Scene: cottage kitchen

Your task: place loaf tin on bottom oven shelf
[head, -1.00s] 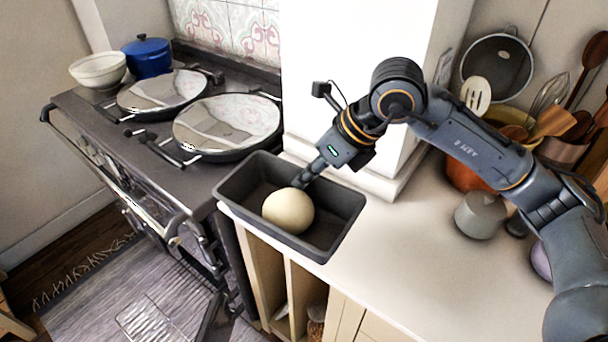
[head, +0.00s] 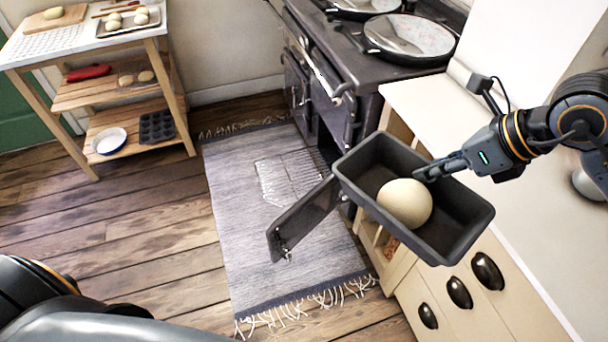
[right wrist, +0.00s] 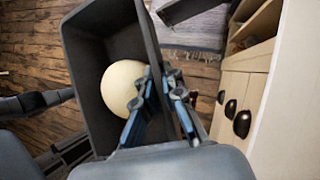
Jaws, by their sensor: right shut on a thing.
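The dark grey loaf tin (head: 462,222) holds a pale round ball of dough (head: 405,203). My right gripper (head: 428,172) is shut on the tin's wall and holds it in the air beside the counter. In the right wrist view, the fingers (right wrist: 165,100) straddle the wall of the tin (right wrist: 92,92), close to the dough ball (right wrist: 122,87). The black range oven (head: 340,100) stands behind the tin. A low oven door (head: 303,220) hangs open over the rug. The tin hides most of the oven opening, and I cannot make out the bottom shelf. My left gripper is out of view.
The cream counter (head: 440,110) and its drawer fronts (head: 470,300) are close on the right. A grey rug (head: 240,200) lies before the oven, with a pale grid (head: 285,180) showing over it. A wooden trolley (head: 110,95) stands at back left. The floor between is clear.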

